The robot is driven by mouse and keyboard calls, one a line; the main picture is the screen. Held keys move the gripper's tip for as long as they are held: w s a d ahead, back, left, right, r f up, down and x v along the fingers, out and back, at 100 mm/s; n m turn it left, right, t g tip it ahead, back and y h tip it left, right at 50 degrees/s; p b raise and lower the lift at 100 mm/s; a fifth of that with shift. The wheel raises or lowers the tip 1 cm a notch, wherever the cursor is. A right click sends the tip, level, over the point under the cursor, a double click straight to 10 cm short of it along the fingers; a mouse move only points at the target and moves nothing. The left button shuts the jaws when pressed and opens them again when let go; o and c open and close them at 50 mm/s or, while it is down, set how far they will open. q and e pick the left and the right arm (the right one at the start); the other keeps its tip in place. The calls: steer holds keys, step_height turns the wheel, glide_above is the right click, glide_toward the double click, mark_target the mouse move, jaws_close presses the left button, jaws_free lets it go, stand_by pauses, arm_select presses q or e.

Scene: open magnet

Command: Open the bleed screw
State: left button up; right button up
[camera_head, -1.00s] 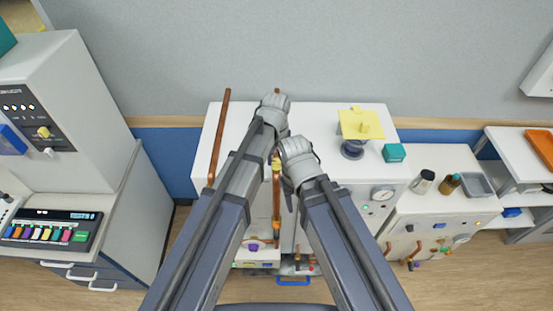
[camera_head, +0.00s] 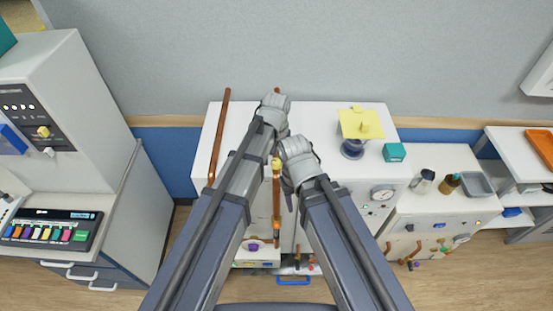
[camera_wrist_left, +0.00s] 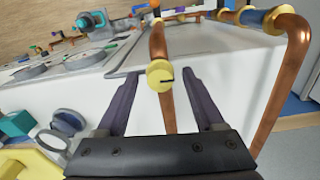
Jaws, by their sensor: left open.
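The bleed screw (camera_wrist_left: 160,76) is a brass-yellow slotted cap on a copper pipe in the left wrist view. A small yellow fitting on the upright copper pipe (camera_head: 277,200) also shows between my arms in the head view. My left gripper (camera_wrist_left: 162,80) is open, with its two dark fingers on either side of the screw and pipe, apart from them. In the head view my left wrist (camera_head: 275,105) is over the white cabinet, its fingers hidden. My right gripper (camera_head: 297,160) is right of the pipe; its jaw opening is unclear.
A bent copper pipe (camera_wrist_left: 292,75) with brass fittings stands right of the left fingers. Another copper pipe (camera_head: 219,135) leans at the cabinet's left.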

mark_target(276, 162)
arm_select(q)
step_height(276, 162, up, 8)
steer(key=p, duration=0.8)
steer(key=shift+f, duration=0.1)
steer(key=shift+s+f+b, duration=0.15)
steer(key=shift+f+b, duration=0.2)
steer(key=shift+b, duration=0.15)
steer(key=s+a+f+m+b, duration=0.1)
steer(key=s+a+f+b, duration=0.1)
steer(key=s+f+b, duration=0.5)
steer(key=s+a+f+m+y+b, duration=0.1)
steer(key=s+a+f+m+b, duration=0.1)
steer(key=s+f+b, duration=0.6)
steer(key=shift+s+a+f+b, duration=0.25)
steer(key=shift+a+f+b, duration=0.55)
steer(key=shift+f+b, duration=3.05)
